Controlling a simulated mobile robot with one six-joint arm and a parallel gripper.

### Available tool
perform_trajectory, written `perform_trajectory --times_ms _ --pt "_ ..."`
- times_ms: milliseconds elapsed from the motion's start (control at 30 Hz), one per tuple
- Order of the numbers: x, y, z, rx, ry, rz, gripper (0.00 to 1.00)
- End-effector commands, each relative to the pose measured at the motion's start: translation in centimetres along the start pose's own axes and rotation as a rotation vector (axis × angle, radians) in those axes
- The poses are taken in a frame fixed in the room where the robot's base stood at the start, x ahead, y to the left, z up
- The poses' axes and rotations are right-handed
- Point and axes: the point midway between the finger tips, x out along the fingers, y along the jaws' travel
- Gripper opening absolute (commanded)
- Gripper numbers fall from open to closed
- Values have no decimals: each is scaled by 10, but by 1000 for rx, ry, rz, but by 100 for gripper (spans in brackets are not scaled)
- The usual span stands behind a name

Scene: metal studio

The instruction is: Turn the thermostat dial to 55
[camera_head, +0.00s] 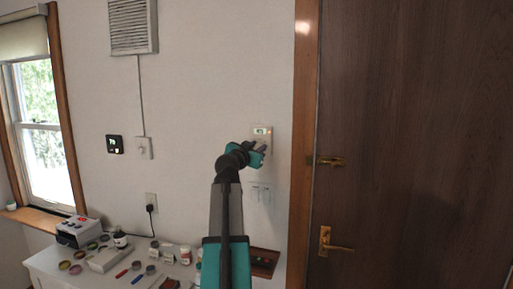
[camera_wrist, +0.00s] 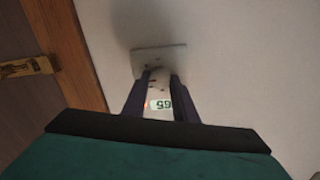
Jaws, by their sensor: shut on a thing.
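The white thermostat (camera_head: 262,131) is on the wall just left of the door frame, with a small lit display at its top. My gripper (camera_head: 262,147) is at its front and covers its lower part. In the wrist view my gripper (camera_wrist: 160,92) has its two dark fingers closed on either side of the pale thermostat dial (camera_wrist: 158,82). The wall plate (camera_wrist: 172,54) shows behind the fingertips. The lit display (camera_wrist: 160,104) shows between the fingers; its digits are small and turned over, perhaps 65, but I cannot read them surely.
A black wall unit (camera_head: 114,144) hangs further left, below a vent (camera_head: 133,26). Light switches (camera_head: 260,193) are under the thermostat. The wooden door (camera_head: 415,120) stands at right. A white table (camera_head: 50,262) with several small items is below.

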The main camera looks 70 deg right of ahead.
Motion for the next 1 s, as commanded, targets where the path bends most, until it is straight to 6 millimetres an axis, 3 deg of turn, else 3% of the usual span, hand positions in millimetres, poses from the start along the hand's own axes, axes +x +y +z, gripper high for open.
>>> perform_trajectory --times_ms 467,1000 --pt "-12 0 0 -118 13 -6 3" --pt "-12 -2 2 -541 37 -12 3"
